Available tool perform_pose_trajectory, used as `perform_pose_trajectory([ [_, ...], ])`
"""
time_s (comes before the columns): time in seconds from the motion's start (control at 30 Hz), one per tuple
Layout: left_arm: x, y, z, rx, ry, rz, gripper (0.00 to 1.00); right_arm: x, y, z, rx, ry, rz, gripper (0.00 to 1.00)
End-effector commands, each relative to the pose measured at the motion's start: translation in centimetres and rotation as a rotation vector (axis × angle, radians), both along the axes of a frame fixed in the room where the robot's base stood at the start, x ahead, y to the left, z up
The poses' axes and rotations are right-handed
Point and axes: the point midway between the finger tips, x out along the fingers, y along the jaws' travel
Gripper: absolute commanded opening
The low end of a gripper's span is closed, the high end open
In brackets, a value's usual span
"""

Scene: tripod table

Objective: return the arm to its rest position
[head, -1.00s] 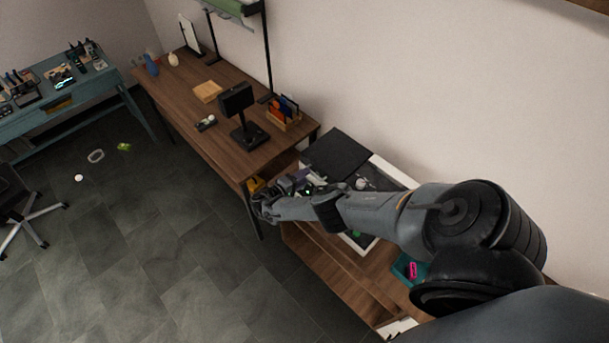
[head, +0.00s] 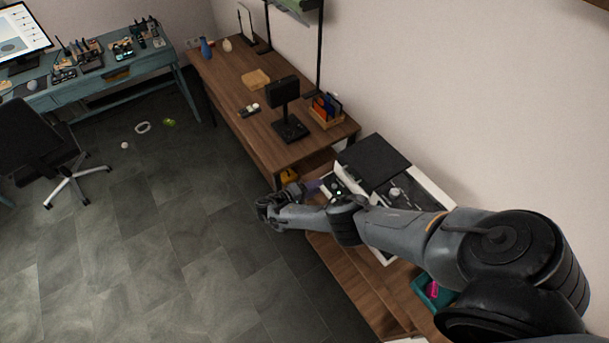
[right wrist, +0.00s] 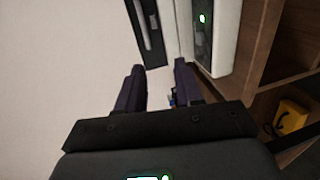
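My right arm (head: 400,228) reaches in from the lower right. Its wrist bends back, and the purple fingers of my right gripper (head: 316,187) show beside the white-framed box with black panels (head: 375,157). In the right wrist view the two dark purple fingers (right wrist: 159,85) stand apart, so the gripper is open. I see nothing held between them; a small blue spot shows behind the gap. My left gripper is not in view.
A wooden desk (head: 225,80) carries a black stand (head: 288,110) and a file holder (head: 326,110). A teal tray (head: 424,287) with a pink item lies near my arm. A yellow object (right wrist: 290,117) sits in the shelf. The wall (head: 470,90) is close behind; the floor at left is open.

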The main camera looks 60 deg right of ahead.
Motion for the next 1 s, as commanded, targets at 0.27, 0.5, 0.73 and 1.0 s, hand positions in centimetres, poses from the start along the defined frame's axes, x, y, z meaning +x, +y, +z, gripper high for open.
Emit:
perform_pose_trajectory([
  [0.27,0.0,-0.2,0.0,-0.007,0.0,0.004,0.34,-0.4,1.8,-1.6,0.057,0.019,0.024,0.36],
  [0.5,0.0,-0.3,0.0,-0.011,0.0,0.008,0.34,-3.6,11.8,-8.1,0.363,0.103,0.148,0.36],
  [0.73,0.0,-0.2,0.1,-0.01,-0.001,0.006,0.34,-8.6,26.3,-10.9,0.829,0.134,0.311,0.36],
  [1.0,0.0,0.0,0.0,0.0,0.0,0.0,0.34,-11.9,35.1,-4.9,1.229,-0.019,0.471,0.36],
])
